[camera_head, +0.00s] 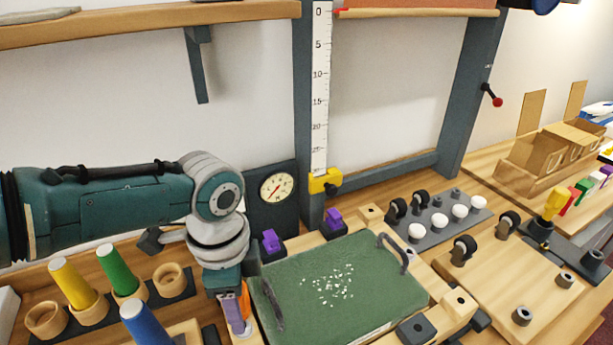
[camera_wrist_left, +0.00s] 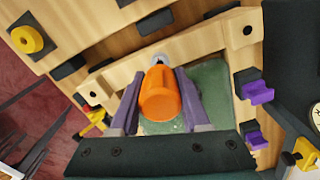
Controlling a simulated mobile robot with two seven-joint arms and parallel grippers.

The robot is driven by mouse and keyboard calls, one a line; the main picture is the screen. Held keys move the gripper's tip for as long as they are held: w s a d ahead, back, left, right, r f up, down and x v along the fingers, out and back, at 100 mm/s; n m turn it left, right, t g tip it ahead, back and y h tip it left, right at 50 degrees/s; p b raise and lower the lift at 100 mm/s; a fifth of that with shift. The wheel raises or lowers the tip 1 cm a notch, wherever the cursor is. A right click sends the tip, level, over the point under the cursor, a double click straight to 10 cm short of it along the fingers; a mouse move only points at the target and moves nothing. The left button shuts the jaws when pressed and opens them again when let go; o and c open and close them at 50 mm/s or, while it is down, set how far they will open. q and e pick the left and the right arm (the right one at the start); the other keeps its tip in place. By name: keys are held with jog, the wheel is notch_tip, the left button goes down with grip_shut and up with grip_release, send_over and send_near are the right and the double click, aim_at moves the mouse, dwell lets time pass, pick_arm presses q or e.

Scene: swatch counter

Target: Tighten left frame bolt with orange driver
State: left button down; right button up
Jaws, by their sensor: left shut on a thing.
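A strip of the orange driver (camera_head: 245,299) also shows in the head view. A silver part shows beyond the handle, against the wooden frame bar (camera_wrist_left: 200,42). The left frame bolt is not visible, and I cannot tell whether the driver touches it. My right gripper is not in view.
A green tray with handles (camera_head: 390,275) lies inside the frame, with white bits on it. Purple clamps (camera_head: 270,241) stand behind it. Yellow (camera_head: 72,283), green (camera_head: 117,270) and blue (camera_head: 145,322) handles stand at the left. A caster board (camera_head: 540,285) lies at the right.

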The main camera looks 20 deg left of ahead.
pick_arm(q)
jog(key=m, duration=0.3)
jog(key=shift+f+b, duration=0.1)
jog(key=shift+b, duration=0.25)
jog(key=m+b, duration=0.1)
jog(key=m, duration=0.3)
jog(key=shift+m, duration=0.3)
jog(key=m, duration=0.4)
jog(key=shift+b, duration=0.4)
jog(key=m, duration=0.3)
jog(key=c, duration=0.6)
grip_release()
